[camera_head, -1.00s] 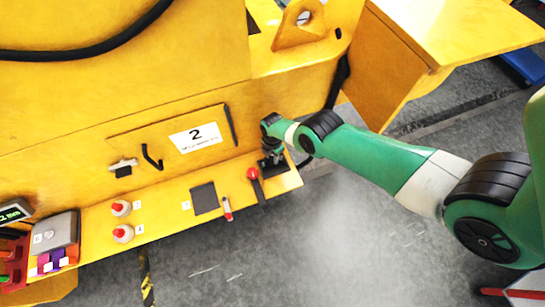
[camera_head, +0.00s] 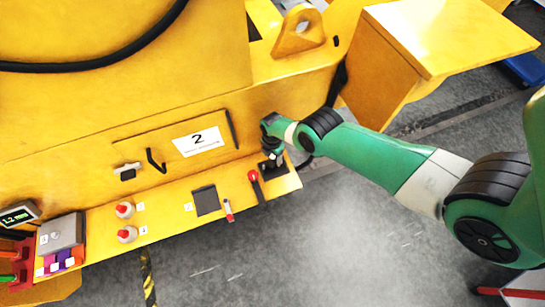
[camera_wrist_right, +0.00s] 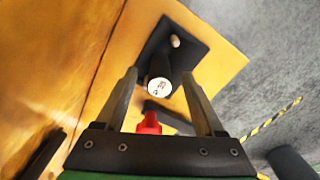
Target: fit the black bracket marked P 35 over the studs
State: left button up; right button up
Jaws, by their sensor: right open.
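A black part with a round, pale, marked end (camera_wrist_right: 159,87) stands between the fingers of my right gripper in the right wrist view. I cannot read its marking or tell whether it is the bracket P 35. It is on or over a black pad (camera_wrist_right: 192,57), which also bears a small pale knob (camera_wrist_right: 175,41). My right gripper (camera_wrist_right: 160,85) is open, its fingers apart on either side of the part. In the head view, the right gripper (camera_head: 272,157) is over the shelf's right end and hides much of the pad (camera_head: 280,167). I cannot make out the studs. My left gripper is out of view.
The yellow shelf (camera_head: 165,221) also holds a red-knobbed black tool (camera_head: 256,186), a dark square pad (camera_head: 205,200), a red-and-white item (camera_head: 228,210) and two red-topped bottles (camera_head: 125,222). A black hook (camera_head: 155,161) projects from the front panel. Floor lies before the shelf.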

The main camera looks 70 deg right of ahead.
notch_tip(320, 180, up, 9)
jog(key=p, duration=0.7)
jog(key=shift+f, duration=0.15)
